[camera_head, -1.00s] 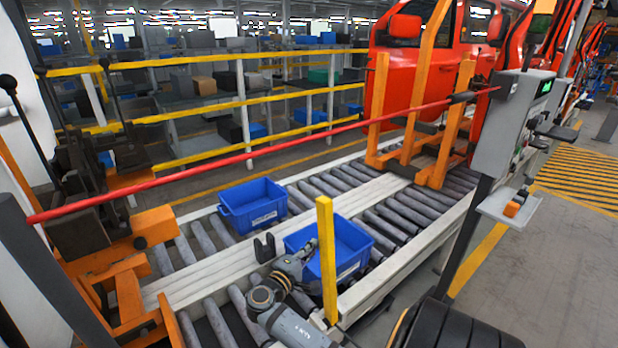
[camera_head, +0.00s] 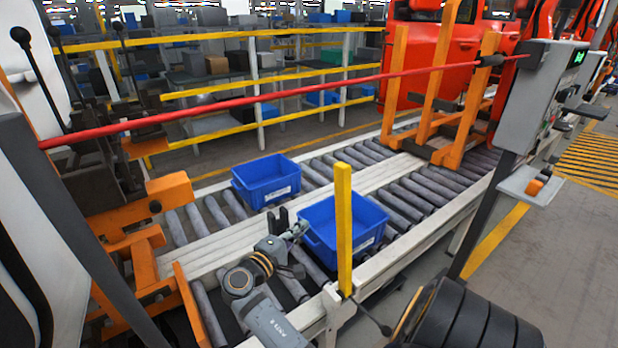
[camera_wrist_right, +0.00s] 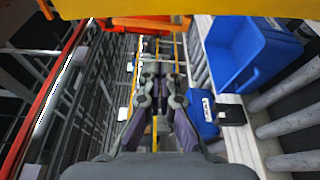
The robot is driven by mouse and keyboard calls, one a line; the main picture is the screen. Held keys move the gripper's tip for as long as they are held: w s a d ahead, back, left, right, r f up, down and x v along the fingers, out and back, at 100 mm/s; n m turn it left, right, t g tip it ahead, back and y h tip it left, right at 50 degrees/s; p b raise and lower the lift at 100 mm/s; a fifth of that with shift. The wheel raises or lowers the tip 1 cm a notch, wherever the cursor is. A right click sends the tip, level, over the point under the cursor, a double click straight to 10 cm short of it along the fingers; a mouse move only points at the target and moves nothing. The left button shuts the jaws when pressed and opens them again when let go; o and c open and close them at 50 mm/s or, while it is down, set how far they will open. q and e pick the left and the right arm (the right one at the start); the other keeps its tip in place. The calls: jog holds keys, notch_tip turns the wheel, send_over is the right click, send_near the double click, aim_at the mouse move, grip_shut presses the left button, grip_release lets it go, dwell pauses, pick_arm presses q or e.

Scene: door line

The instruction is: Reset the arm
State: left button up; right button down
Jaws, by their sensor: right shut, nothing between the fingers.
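My right arm reaches up from the bottom of the head view. Its gripper (camera_head: 299,229) is shut and empty, above the roller conveyor beside the left rim of the nearer blue bin (camera_head: 318,240). I cannot tell whether it touches the bin. In the right wrist view the gripper (camera_wrist_right: 159,82) is in the middle, its fingers close together with nothing between them. A large blue bin (camera_wrist_right: 240,50) is to its right. My left gripper is not in view.
A yellow post (camera_head: 344,225) stands close right of my right arm. A second blue bin (camera_head: 266,181) sits on the far rollers. A red bar (camera_head: 250,97) crosses above the conveyor. Orange frames (camera_head: 170,192) stand left; a grey control box (camera_head: 540,95) stands right.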

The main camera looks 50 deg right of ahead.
jog(key=shift+w+a, duration=0.15)
dwell(0.3)
jog(key=shift+f, duration=0.15)
